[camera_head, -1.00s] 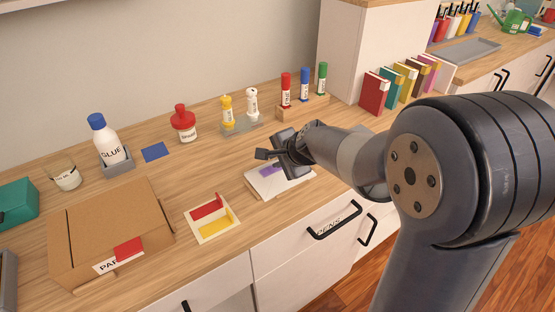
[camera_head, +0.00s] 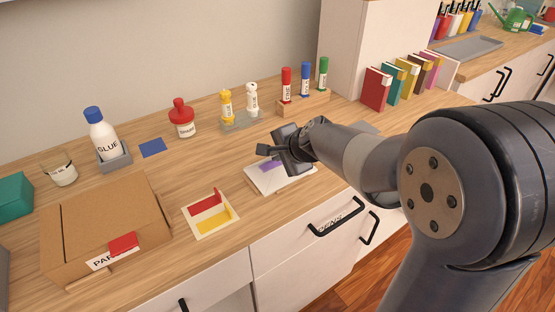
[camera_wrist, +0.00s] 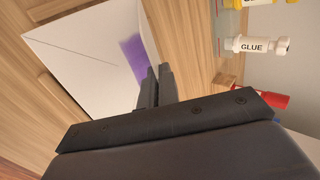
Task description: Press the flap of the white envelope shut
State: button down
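The white envelope (camera_head: 292,184) lies near the front edge of the counter. It also fills the upper left of the wrist view (camera_wrist: 75,45). A thin diagonal line crosses its face, and a purple patch (camera_head: 268,167) shows near one edge, also seen in the wrist view (camera_wrist: 135,56). I cannot tell whether the flap stands up or lies flat. My gripper (camera_head: 264,150) is over the far side of the envelope, its fingers together and empty. In the wrist view the fingertips (camera_wrist: 156,72) are beside the purple patch; contact is unclear. My gripper hides part of the envelope.
A card with red and yellow pieces (camera_head: 208,230) and a cardboard box (camera_head: 105,220) lie to the left. Glue bottles (camera_head: 104,140) and marker-like sticks (camera_head: 287,85) stand behind. Books (camera_head: 376,90) stand at right. Bare counter lies between the card and the back row.

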jog(key=shift+s+d+f+t+y+b, duration=0.15)
jog(key=shift+f+t+y+b, duration=0.2)
jog(key=shift+b, duration=1.6)
jog(key=shift+r, duration=0.15)
jog(key=c, duration=2.1)
grip_release()
jog(key=shift+c, duration=0.2)
jog(key=shift+o, duration=0.9)
jog(key=p+v, duration=0.1)
jog(key=v, duration=0.8)
jog(key=shift+s+r+p, duration=0.15)
jog(key=shift+r+p, duration=0.1)
jog(key=shift+p, duration=0.15)
jog(key=shift+s+d+r, duration=0.35)
jog(key=shift+s, duration=0.15)
